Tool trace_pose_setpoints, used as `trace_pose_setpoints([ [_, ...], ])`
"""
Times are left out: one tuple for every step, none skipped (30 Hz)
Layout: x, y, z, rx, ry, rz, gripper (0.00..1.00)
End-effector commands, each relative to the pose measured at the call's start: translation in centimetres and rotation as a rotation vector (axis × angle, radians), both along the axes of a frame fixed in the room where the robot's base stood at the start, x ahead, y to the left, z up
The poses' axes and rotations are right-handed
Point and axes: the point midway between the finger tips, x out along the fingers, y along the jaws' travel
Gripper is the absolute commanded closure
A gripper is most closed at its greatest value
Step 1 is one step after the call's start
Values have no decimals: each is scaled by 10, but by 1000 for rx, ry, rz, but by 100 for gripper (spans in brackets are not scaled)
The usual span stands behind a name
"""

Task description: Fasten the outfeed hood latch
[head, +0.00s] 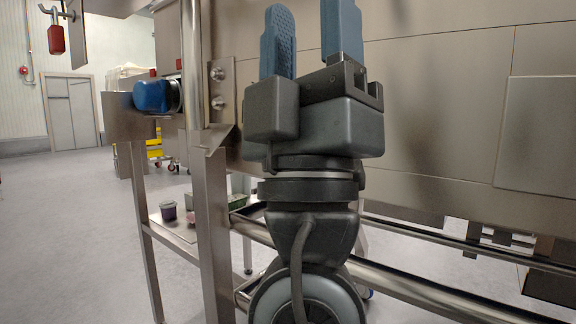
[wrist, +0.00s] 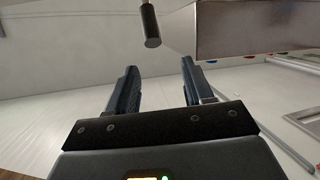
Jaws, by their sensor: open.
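My gripper (head: 311,18) points upward in front of the steel machine side, its two blue fingers apart and nothing between them. In the wrist view my gripper (wrist: 159,68) also shows open and empty. Past the fingertips there, a black cylindrical handle (wrist: 151,26) hangs from a thin stem, apart from the fingers. It may belong to the latch; I cannot tell for sure. A steel box-like part (wrist: 250,28), possibly the hood's edge, is right of it. In the head view no latch can be made out clearly; my arm hides part of the machine.
A blue knob (head: 152,95) sits on a bracket beside the steel post (head: 192,70). A red hanging piece (head: 56,39) is at upper left. Steel rails run low at right. The floor at left is open.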

Motion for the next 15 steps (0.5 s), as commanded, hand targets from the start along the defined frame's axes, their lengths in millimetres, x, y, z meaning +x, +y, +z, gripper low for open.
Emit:
trace_pose_setpoints([
  [3, -2, -6, 5, 25, 5, 48],
  [5, -3, -10, 8, 40, 7, 48],
  [9, -5, -16, 13, 64, 13, 48],
  [11, -7, -20, 16, 78, 17, 48],
  [13, -8, -25, 19, 100, 21, 48],
  [17, -11, -32, 23, 125, 26, 48],
  [19, -12, -38, 27, 147, 32, 48],
  [22, -14, -44, 31, 168, 38, 48],
  [25, -17, -52, 37, 200, 45, 48],
  [28, -19, -60, 41, 225, 52, 48],
  [30, -20, -67, 46, 251, 59, 48],
  [33, -24, -79, 55, 290, 70, 48],
  [36, -26, -89, 61, 322, 78, 48],
  [38, -28, -101, 67, 357, 90, 48],
  [41, -32, -117, 78, 408, 103, 48],
])
